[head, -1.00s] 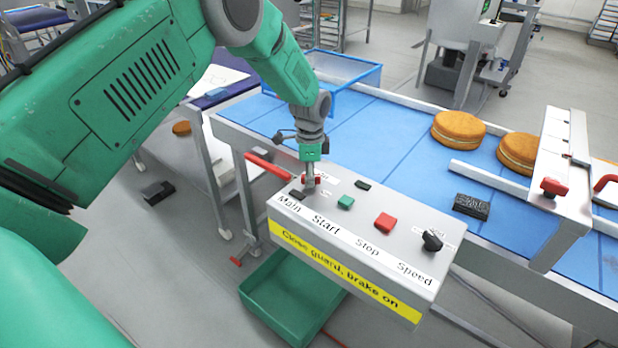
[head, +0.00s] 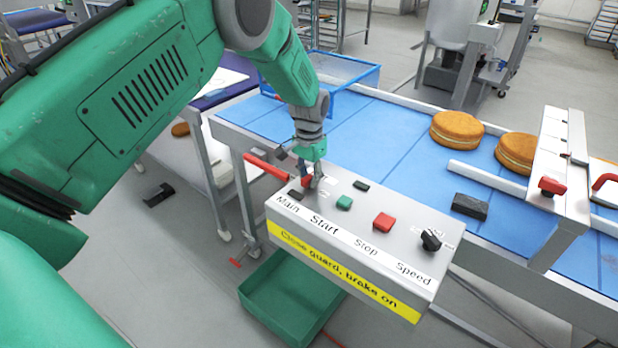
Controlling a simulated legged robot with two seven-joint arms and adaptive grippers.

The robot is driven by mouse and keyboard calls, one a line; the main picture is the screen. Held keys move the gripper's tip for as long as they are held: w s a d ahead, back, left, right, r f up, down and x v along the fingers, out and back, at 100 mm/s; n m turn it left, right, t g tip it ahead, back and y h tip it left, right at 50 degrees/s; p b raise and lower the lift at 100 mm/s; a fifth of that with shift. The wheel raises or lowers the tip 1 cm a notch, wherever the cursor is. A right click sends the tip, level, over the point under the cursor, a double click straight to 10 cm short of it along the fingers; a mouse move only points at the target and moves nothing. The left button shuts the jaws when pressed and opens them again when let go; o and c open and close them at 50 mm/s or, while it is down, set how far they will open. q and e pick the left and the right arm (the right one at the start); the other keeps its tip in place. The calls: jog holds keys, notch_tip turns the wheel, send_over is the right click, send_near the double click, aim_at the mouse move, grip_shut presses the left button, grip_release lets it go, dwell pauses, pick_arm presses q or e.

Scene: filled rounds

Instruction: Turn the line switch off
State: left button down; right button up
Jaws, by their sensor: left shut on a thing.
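The control box (head: 345,264) stands in front of the blue conveyor, with labels Main, Start, Stop and Speed. The line switch is a red handle (head: 306,181) at the Main end, partly hidden by my left gripper. My left gripper (head: 313,184) points down at it, with its fingers closed around it. A small black piece (head: 295,194) lies just in front of the switch. The green start button (head: 344,202), red stop button (head: 383,222) and black speed knob (head: 431,240) are uncovered. My right gripper is not in view.
A red lever (head: 266,166) sticks out left of the box. A guard frame with a red knob (head: 552,186) stands at right. A green crate (head: 288,297) is below the box.

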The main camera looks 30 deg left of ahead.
aim_at(311, 175)
pick_arm(q)
jog(key=shift+w+r+n, duration=0.25)
jog(key=shift+w+n, duration=0.1)
jog(key=shift+n, duration=0.25)
jog(key=c, duration=1.4)
grip_release()
jog(key=shift+c, duration=0.2)
jog(key=shift+f, duration=0.2)
jog(key=shift+s+r, duration=0.1)
jog(key=shift+r, duration=0.35)
notch_tip(311, 175, up, 11)
